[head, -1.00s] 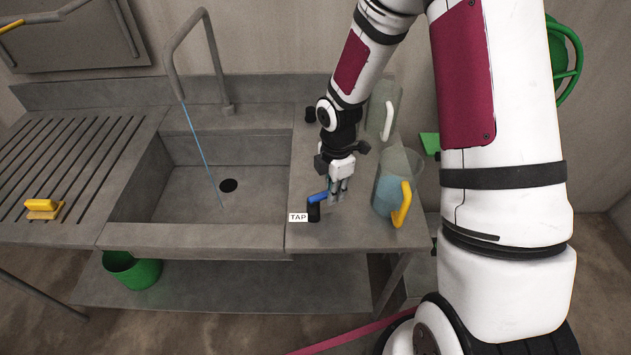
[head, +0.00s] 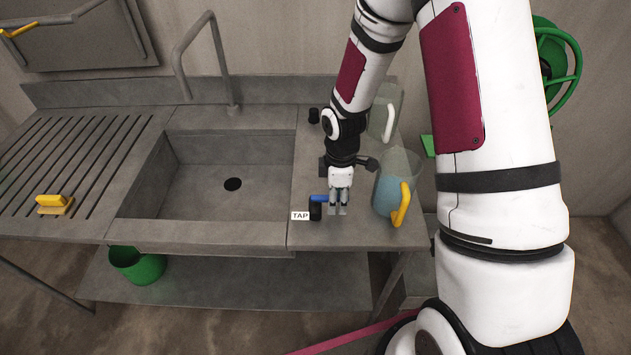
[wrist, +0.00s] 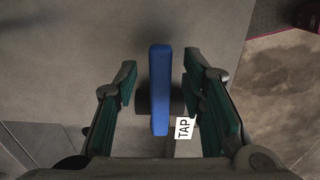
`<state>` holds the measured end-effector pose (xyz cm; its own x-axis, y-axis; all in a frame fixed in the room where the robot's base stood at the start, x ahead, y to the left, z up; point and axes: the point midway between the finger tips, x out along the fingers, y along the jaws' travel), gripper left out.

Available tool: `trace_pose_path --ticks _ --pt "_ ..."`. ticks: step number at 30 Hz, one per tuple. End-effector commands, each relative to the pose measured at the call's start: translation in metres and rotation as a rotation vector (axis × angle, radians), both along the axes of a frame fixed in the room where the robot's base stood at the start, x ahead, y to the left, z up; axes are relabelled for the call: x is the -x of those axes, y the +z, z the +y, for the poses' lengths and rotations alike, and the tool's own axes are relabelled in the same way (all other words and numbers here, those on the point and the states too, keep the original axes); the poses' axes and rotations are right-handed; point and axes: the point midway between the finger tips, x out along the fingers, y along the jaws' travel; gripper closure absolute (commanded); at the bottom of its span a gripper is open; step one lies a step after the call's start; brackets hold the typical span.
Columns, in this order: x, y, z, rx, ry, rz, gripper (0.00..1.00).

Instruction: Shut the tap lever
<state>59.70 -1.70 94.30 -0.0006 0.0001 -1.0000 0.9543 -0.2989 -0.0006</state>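In the wrist view the blue lever (wrist: 160,90) lies between the two fingers, with a gap on each side. My gripper (head: 338,212) is open and low over the counter, just right of the post in the head view. The grey spout (head: 213,55) arches over the sink (head: 205,195), and no water stream shows from it. The label also shows in the wrist view (wrist: 184,128).
A clear jug with blue contents and a yellow handle (head: 401,204) stands close right of my gripper. Another clear jug (head: 385,115) and a black knob (head: 314,115) are behind. A yellow brush (head: 54,204) lies on the ribbed drainer. A green bucket (head: 137,266) sits below.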

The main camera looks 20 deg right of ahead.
Motion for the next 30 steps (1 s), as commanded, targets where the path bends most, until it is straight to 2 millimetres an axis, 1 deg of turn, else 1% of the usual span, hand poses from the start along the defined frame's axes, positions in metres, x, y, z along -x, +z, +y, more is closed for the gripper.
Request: trace_pose_path --ticks 18,22,30 --pt "0.001 0.063 -0.001 0.001 0.000 -0.002 0.63" --pt "0.000 0.069 0.000 0.000 0.000 -0.001 0.63" --pt "0.000 0.070 0.000 0.000 0.001 0.000 0.63"
